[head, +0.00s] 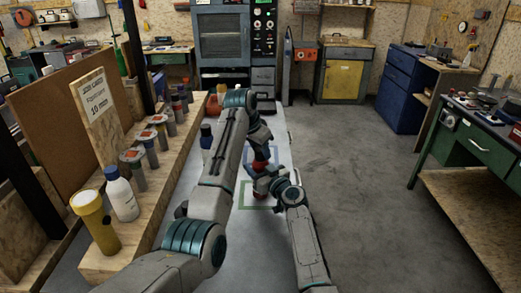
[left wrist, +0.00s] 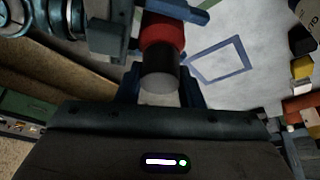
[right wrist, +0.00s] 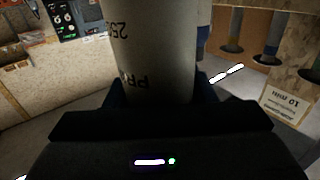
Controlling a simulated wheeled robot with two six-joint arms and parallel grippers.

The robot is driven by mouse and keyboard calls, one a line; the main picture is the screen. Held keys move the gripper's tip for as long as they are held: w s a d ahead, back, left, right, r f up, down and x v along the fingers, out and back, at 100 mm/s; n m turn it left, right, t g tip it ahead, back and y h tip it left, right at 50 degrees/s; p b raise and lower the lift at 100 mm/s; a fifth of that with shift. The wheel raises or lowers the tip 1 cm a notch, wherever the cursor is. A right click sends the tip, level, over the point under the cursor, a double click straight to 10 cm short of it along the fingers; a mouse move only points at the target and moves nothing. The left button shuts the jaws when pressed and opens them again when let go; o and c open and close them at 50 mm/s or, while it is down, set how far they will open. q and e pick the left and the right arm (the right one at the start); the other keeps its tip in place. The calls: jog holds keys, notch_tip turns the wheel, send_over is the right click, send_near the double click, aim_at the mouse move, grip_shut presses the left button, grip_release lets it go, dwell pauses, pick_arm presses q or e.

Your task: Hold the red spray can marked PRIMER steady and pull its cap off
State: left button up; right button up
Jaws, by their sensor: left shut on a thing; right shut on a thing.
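The spray can (head: 260,166) stands about upright above the white sheet, mostly hidden by my arms. In the right wrist view its body (right wrist: 150,45) looks grey with upside-down letters beginning "PR". My right gripper (right wrist: 155,97) is shut around that body. My left gripper (left wrist: 160,92) is shut on the cap. In the head view my left gripper (head: 262,143) is above my right gripper (head: 262,185). No gap shows between cap and can.
A wooden rack (head: 160,200) at the left holds several cans, a white bottle (head: 121,195) and a yellow container (head: 95,220). A green outlined square (head: 243,207) and a blue one mark the sheet. A workbench (head: 480,150) stands right; floor between is clear.

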pick_arm(q)
jog(key=shift+r, duration=0.15)
jog(key=shift+r, duration=0.95)
jog(key=shift+r, duration=0.1)
jog(key=shift+r, duration=1.9)
pick_arm(e)
jog(key=o, duration=1.4)
jog(key=shift+o, duration=0.2)
